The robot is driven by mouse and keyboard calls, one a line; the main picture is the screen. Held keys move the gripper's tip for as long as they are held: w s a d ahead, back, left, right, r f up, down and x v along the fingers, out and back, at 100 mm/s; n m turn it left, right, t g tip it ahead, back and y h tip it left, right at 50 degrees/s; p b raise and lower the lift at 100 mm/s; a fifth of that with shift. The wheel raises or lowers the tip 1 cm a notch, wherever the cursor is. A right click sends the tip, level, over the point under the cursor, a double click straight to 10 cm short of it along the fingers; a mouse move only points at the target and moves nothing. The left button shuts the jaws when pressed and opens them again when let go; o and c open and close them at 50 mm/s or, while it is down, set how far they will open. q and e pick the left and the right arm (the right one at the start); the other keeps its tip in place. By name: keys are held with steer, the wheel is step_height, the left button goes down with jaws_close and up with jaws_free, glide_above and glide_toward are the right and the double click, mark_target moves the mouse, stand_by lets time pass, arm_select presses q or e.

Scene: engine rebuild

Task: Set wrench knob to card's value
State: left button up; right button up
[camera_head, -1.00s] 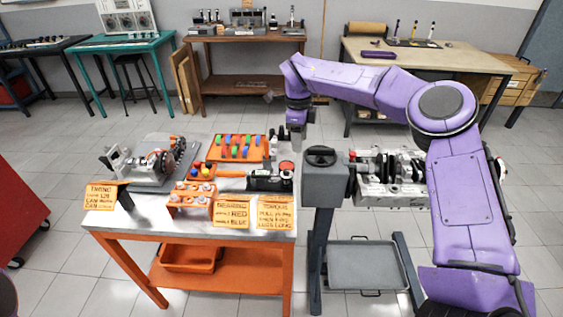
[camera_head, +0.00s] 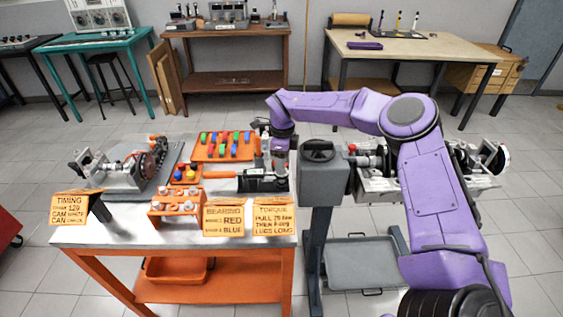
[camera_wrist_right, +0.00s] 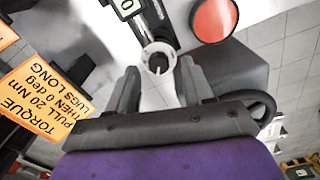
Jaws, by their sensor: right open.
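The torque wrench (camera_head: 238,174), with an orange handle and a dark body, lies near the right edge of the steel-topped table. In the right wrist view its dark body carries a small display reading 0 (camera_wrist_right: 126,7), with a pale ring-shaped knob (camera_wrist_right: 158,49) at its near end. The torque card (camera_head: 264,216) stands at the table's front right; in the wrist view it reads 20 Nm, 0 deg, lugs long. My right gripper (camera_wrist_right: 158,84) is open and empty, its fingers on either side of the space just short of the knob. My left gripper is out of view.
A red disc (camera_wrist_right: 213,18) sits beside the wrench. An engine stand (camera_head: 324,178) is close to the table's right side. An orange tray (camera_head: 223,147) of coloured pieces, a bearing card (camera_head: 223,219) and an orange rack (camera_head: 177,208) crowd the table.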

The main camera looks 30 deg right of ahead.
steer(key=shift+f, duration=0.4)
steer(key=shift+w+a+f, duration=0.1)
steer(key=shift+f, duration=0.2)
jaws_close()
steer(key=m+b, duration=0.2)
steer(key=m, duration=0.1)
steer(key=shift+f, duration=0.1)
steer(key=shift+m+b, duration=1.55)
steer(key=shift+m, duration=0.75)
steer(key=shift+r, duration=0.2)
